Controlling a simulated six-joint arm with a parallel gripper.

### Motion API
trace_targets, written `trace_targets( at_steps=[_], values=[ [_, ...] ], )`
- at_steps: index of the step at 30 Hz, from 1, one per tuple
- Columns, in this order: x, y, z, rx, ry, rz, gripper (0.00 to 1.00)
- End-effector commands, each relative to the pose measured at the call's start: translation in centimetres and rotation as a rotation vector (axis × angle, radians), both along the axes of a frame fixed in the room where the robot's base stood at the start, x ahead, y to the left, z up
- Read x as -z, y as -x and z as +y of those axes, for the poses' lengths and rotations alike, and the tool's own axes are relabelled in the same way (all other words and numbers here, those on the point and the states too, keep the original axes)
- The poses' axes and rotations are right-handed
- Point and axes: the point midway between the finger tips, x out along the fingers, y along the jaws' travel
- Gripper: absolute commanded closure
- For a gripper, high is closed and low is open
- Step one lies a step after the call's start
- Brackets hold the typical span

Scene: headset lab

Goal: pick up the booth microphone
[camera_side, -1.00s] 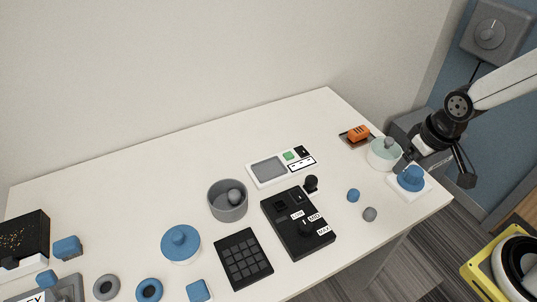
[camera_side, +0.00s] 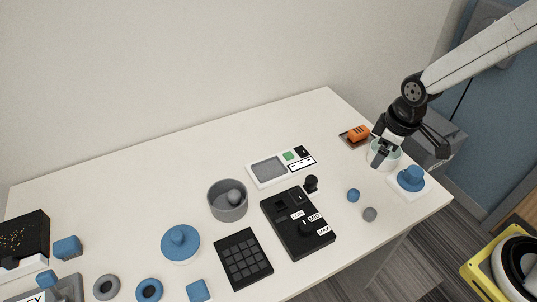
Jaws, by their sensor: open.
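No object is plainly marked as the booth microphone. A small black upright piece with a rounded head (camera_side: 311,183) stands beside the upper right corner of the black control box and may be it; I cannot tell for sure. My gripper (camera_side: 410,149) is open at the right end of the table, well to the right of that piece. Its left finger overlaps the pale green bowl (camera_side: 391,161) in the picture and hides part of it and its contents. Its other finger is to the right. I see nothing between the fingers.
A blue knob on a white base (camera_side: 411,179) and an orange block on a dark tray (camera_side: 358,133) are near my gripper. A grey bowl (camera_side: 227,210) stands mid-table. The table's back is clear.

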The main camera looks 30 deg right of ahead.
Motion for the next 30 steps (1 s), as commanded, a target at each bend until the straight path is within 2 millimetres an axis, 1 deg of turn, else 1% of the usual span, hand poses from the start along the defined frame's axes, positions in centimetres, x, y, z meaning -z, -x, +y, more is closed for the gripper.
trace_targets(
  at_steps=[1,6,11,18,24,30],
  values=[
    [0.5,-1.0,0.5,-0.079,0.011,0.012,0.08],
    [1.8,-3.9,2.2,-0.352,0.048,0.044,0.08],
    [3.4,-6.3,3.9,-0.610,0.075,0.072,0.08],
    [6.3,-9.4,6.6,-0.990,0.104,0.108,0.08],
    [8.2,-10.8,8.3,-1.222,0.115,0.128,0.08],
    [8.9,-11.4,8.9,-1.310,0.118,0.134,0.08]
  ],
)
